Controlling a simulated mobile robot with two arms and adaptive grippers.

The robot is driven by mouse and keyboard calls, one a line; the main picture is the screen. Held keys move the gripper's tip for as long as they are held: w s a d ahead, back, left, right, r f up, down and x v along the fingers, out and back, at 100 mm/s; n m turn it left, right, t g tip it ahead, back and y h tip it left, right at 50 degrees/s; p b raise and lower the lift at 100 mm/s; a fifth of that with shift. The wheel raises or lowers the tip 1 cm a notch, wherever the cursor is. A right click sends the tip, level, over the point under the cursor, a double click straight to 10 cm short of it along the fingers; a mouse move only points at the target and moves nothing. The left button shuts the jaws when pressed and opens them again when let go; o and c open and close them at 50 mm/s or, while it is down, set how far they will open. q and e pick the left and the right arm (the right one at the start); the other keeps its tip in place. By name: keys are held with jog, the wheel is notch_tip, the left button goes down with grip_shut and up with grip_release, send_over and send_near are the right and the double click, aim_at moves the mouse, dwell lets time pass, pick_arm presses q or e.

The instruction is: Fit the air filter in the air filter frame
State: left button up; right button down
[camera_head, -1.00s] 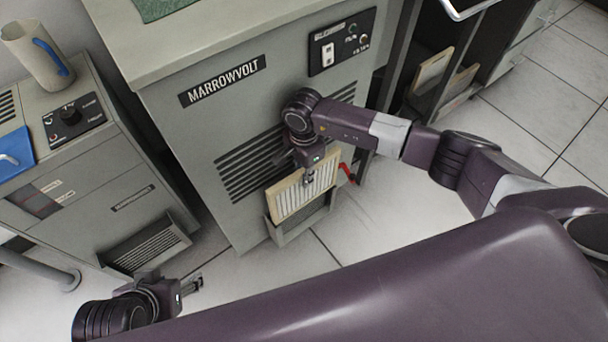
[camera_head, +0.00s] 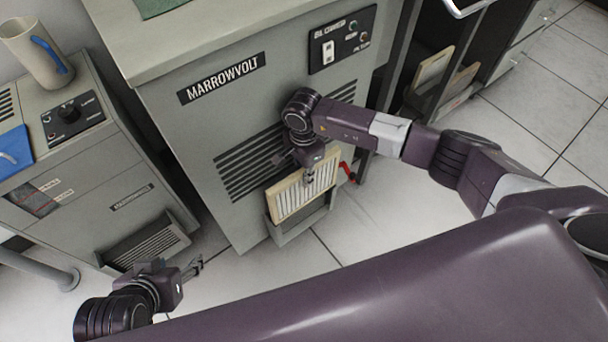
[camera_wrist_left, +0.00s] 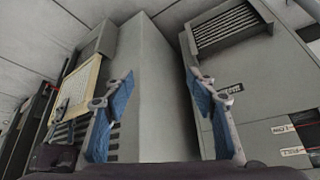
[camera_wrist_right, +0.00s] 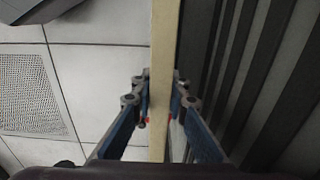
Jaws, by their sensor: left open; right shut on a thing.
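The air filter (camera_head: 290,200), a pale-rimmed pleated panel, stands almost upright at the front of the MARROWVOLT cabinet, below its vent slats. Its lower edge is at the grey air filter frame (camera_head: 287,236); I cannot tell how deep it sits. My right gripper (camera_head: 309,180) is shut on the filter's upper edge. In the right wrist view, the filter (camera_wrist_right: 162,40) is edge-on between the fingers (camera_wrist_right: 160,85). My left gripper (camera_head: 199,264) is open and empty, low and left of the filter. The filter also shows at left in the left wrist view (camera_wrist_left: 80,92).
The MARROWVOLT cabinet (camera_head: 190,130) stands behind the frame. A red lever (camera_head: 347,171) is right of the filter. A lower grey unit (camera_head: 120,205) stands left. More panels (camera_head: 432,70) lean in a rack at upper right. The tiled floor (camera_head: 395,225) at right is clear.

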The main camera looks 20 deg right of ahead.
pick_arm(q)
jog(key=w+d+r+t+h+b, duration=0.1)
jog(key=w+d+r+t+b, duration=0.1)
jog(key=w+r+t, duration=0.3)
jog(key=shift+w+d+r+t+h, duration=0.4)
jog(key=shift+w+d+r, duration=0.65)
jog(key=shift+w, duration=1.25)
dwell(0.6)
jog(key=shift+a+r, duration=0.25)
jog(key=w+r, duration=0.1)
jog(key=w+r+t+b, duration=0.1)
jog(key=r, duration=0.1)
jog(key=shift+d+t, duration=0.3)
jog(key=shift+d, duration=0.05)
dwell(0.4)
jog(key=shift+d+r, duration=0.1)
jog(key=shift+r, duration=0.1)
jog(key=shift+w+d+r+t+h, duration=0.15)
jog(key=shift+r+t+h, duration=0.1)
jog(key=shift+t+h, duration=0.15)
